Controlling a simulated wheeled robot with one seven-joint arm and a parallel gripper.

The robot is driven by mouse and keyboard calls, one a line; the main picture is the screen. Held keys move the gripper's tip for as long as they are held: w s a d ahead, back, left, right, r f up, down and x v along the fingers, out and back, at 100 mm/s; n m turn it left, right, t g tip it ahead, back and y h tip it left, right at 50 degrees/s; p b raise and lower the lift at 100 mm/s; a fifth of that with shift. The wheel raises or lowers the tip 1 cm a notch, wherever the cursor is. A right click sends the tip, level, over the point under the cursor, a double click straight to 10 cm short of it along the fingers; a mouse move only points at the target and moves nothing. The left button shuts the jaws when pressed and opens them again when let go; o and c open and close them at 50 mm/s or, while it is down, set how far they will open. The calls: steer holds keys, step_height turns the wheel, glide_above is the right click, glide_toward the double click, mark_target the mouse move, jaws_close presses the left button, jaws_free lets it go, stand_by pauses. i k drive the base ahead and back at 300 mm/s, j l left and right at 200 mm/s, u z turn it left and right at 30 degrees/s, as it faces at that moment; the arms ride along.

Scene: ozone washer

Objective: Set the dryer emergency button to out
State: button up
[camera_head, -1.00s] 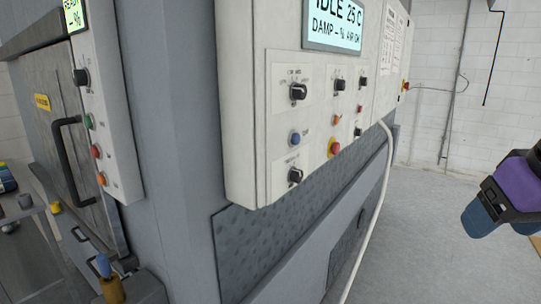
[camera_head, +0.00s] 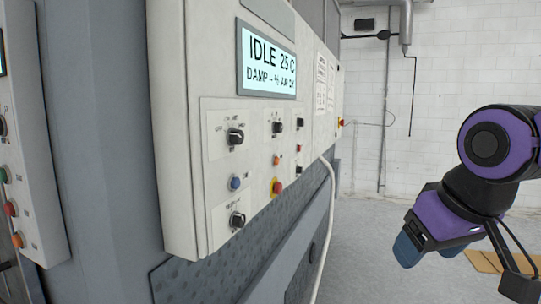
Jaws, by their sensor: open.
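The dryer control panel (camera_head: 190,150) is a white box on the grey machine, left of centre. A red mushroom button with a yellow collar (camera_head: 277,187) sits low on its face, right of the blue button; whether it is in or out cannot be told. Another red and yellow button (camera_head: 340,122) shows small at the far end. My gripper (camera_head: 409,249), purple and black with blue fingertips, is open and empty at the right. It is well apart from the panel, over the floor.
The panel display (camera_head: 267,63) reads IDLE 25 C. Black knobs (camera_head: 235,136) stick out near the buttons. A white hose (camera_head: 325,225) hangs along the panel's right side. Another panel (camera_head: 25,150) stands at the left edge. Grey floor lies open between machine and gripper.

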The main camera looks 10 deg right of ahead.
mark_target(278, 187)
steer(key=i+l+u, duration=0.15)
steer(key=l+u, duration=0.25)
steer(key=l, duration=0.3)
steer(key=i+l+u, duration=0.1)
steer(key=l+u, duration=0.3)
steer(key=l, duration=0.3)
